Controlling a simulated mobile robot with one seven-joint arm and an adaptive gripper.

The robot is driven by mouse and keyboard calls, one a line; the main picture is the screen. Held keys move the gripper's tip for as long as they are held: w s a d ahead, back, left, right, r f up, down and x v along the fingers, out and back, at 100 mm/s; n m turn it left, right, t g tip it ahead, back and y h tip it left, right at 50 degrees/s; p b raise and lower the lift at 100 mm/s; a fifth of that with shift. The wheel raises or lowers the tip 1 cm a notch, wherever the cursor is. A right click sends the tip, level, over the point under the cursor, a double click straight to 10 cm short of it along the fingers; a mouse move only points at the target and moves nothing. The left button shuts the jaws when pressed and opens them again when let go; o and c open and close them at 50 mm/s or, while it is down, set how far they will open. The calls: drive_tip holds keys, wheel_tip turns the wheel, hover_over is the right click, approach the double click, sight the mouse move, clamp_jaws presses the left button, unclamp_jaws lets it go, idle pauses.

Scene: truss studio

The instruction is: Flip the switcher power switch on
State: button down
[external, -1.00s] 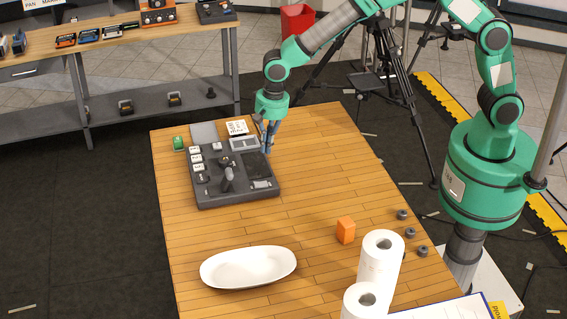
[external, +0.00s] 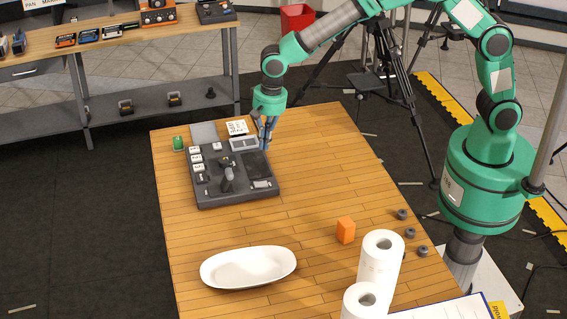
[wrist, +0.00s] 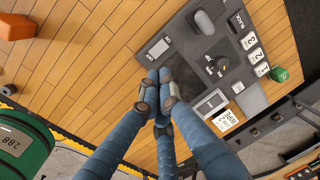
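The switcher is a dark grey console (external: 235,198) at the far left of the wooden table, with white labelled buttons, a joystick and an upright lever (external: 227,178). A small light grey labelled part (external: 262,184) sits at its near right corner and also shows in the wrist view (wrist: 157,48); I cannot tell for sure whether it is the power switch. My gripper (external: 265,148) is over the console's right side by the dark pad. In the wrist view its blue fingertips (wrist: 159,74) are together with nothing visible between them. They cover part of the pad; contact is unclear.
A small green object (external: 178,143) and a white card (external: 237,127) lie by the console. A white dish (external: 248,267), an orange block (external: 346,230), paper rolls (external: 380,262) and small dark knobs (external: 410,232) are nearer. The table's middle is clear.

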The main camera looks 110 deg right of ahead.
sight(258, 183)
drive_tip(key=shift+w+r+b, duration=0.15)
drive_tip(key=shift+w+b, duration=0.1)
drive_tip(key=shift+b, duration=0.2)
drive_tip(key=f, duration=0.4)
drive_tip(key=w+f, duration=0.1)
drive_tip(key=f, duration=0.9)
drive_tip(key=shift+w+b, duration=0.3)
drive_tip(key=shift+w, duration=0.05)
